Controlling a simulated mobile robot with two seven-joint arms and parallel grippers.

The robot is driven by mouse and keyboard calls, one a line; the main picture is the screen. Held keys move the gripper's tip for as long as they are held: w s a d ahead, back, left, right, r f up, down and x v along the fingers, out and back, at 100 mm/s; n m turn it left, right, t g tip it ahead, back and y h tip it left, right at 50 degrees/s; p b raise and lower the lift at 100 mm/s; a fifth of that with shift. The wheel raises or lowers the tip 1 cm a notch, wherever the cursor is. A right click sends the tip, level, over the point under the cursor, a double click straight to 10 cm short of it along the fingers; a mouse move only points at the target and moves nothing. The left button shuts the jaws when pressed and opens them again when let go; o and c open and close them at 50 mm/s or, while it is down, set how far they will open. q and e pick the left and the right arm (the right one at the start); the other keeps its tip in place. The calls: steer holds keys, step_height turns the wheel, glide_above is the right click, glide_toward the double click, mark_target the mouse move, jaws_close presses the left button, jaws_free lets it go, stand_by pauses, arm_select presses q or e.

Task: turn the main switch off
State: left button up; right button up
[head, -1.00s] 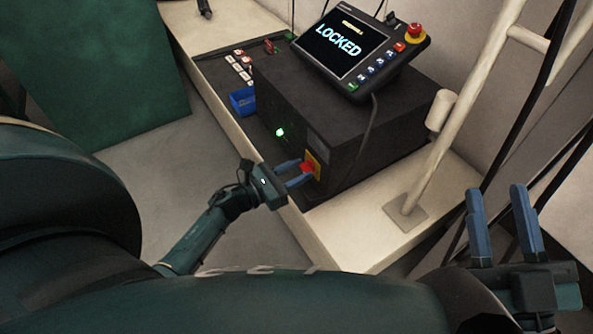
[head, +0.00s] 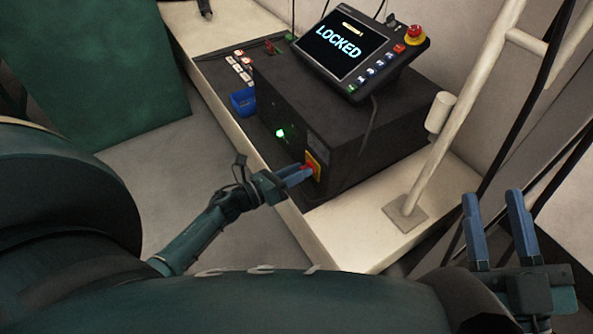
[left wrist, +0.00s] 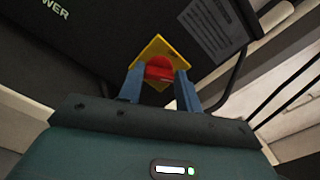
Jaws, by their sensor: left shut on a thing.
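The main switch is a red knob (head: 308,169) on a yellow plate (head: 316,163) at the front of a black controller box (head: 345,140). In the left wrist view the red knob (left wrist: 158,69) sits between my fingers, and the yellow plate (left wrist: 160,47) appears turned like a diamond. My left gripper (head: 303,173) is shut on the red knob; its fingers partly hide it. My right gripper (head: 492,206) is open and empty at the lower right, away from the box. A green light (head: 280,133) glows on the box front.
A pendant (head: 350,50) reading LOCKED, with a red emergency button (head: 415,34), lies on the box. A white post (head: 440,150) rises at the right.

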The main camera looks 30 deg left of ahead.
arm_select(q)
steer(key=n, duration=0.4)
steer(key=shift+n+p, duration=0.4)
steer(key=n, duration=0.3)
steer(key=shift+a+f+n+p, duration=0.1)
steer(key=shift+n+p, duration=0.2)
steer(key=shift+p, duration=0.1)
steer(key=shift+n, duration=1)
steer(key=shift+f+n+p, duration=0.1)
steer(key=shift+n+p, duration=0.25)
steer(key=shift+n, duration=0.45)
arm_select(e)
steer(key=shift+s+f+m+g+h, duration=0.2)
steer(key=shift+f+m+h, duration=0.2)
steer(key=shift+f, duration=0.15)
steer(key=shift+s+f+m+g+h, duration=0.2)
steer(key=shift+f+m+h, duration=0.2)
steer(key=shift+f, duration=0.15)
arm_select(q)
steer(key=o, duration=1)
arm_select(e)
steer(key=shift+f, duration=0.1)
